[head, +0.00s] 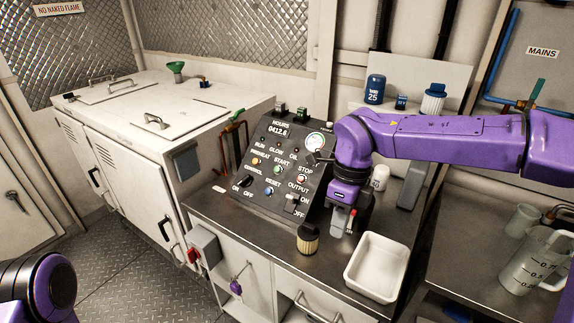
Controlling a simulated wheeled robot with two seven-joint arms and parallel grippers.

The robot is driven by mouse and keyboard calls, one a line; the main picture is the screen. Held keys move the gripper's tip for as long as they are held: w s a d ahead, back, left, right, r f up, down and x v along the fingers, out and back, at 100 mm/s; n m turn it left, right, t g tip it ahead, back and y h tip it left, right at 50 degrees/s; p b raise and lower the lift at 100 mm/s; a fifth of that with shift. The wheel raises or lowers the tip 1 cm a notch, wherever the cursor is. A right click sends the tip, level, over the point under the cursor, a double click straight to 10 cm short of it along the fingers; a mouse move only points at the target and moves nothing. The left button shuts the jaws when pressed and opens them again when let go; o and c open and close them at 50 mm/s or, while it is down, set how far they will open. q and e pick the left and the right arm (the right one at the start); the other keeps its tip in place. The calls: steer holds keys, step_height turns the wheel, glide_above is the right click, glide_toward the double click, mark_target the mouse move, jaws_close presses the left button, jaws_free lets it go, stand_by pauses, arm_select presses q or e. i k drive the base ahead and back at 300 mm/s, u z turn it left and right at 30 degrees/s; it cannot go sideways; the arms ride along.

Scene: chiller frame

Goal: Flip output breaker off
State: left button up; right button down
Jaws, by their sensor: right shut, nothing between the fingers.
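The black sloped control panel (262,205) stands on the metal bench. The output breaker (291,199) sits at its lower right, under the OUTPUT label, with ON and OFF marked to its right. It is small here, and I cannot tell which way its lever is set. My right gripper (342,229) hangs fingers down, just right of the panel's lower right edge, apart from the breaker. It is shut and empty. Part of my left arm shows at the lower left corner; its gripper is out of view.
A small filter canister (308,240) and a white tray (376,268) stand on the bench in front of my right gripper. A gauge (316,141), buttons and a CONTROL knob (245,181) are on the panel. A measuring jug (530,262) stands far right.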

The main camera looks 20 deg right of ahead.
mark_target(289, 199)
steer(key=i, duration=0.9)
